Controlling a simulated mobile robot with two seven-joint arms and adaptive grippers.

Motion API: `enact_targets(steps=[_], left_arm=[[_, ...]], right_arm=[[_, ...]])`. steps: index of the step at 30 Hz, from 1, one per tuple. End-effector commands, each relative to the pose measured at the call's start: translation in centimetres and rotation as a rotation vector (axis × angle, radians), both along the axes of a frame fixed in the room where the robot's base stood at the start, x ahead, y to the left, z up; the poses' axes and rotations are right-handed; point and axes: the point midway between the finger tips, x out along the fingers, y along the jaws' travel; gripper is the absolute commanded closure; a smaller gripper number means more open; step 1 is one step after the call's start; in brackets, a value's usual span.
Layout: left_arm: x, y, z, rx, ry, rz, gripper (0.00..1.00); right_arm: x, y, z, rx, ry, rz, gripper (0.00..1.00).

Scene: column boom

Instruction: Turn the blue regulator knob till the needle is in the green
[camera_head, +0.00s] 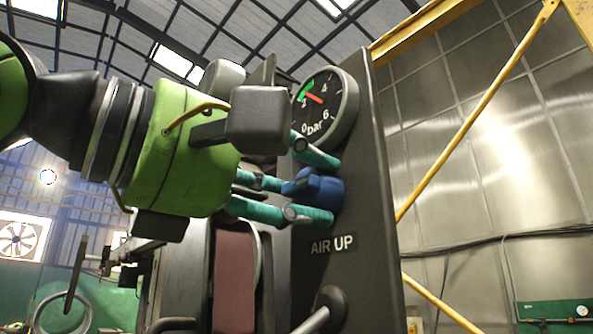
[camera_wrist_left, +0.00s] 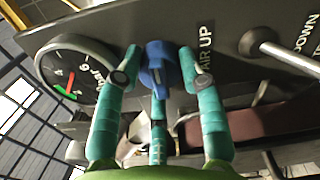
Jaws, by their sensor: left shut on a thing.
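The blue regulator knob (camera_head: 323,190) sits on a dark panel, above the words AIR UP, and also shows in the left wrist view (camera_wrist_left: 156,62). My left gripper (camera_head: 316,189) has its teal fingers closed around it, with fingers on opposite sides of it. The round pressure gauge (camera_head: 347,106) is above the knob in the head view. Its red needle points up and left, close to the green band. I cannot tell surely whether the tip lies inside the band. The gauge also shows in the wrist view (camera_wrist_left: 88,42). My right gripper is not in view.
The dark panel (camera_head: 370,230) fills the space behind the knob. A lever (camera_head: 315,320) sticks out below AIR UP; in the wrist view it (camera_wrist_left: 285,55) is right of the knob. Yellow bars (camera_head: 470,120) stand to the right.

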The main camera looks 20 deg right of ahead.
Motion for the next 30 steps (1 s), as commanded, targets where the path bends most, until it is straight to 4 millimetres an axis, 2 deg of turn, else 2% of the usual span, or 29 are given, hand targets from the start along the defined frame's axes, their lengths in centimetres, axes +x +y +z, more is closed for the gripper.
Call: enact_targets(steps=[13, 30], left_arm=[[0.2, -0.1, -0.1, 0.1, -0.26, 0.001, 0.93], [0.2, 0.0, 0.0, 0.119, -0.325, 0.004, 0.93]], right_arm=[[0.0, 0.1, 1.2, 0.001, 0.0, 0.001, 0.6], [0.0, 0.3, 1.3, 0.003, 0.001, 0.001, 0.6]])
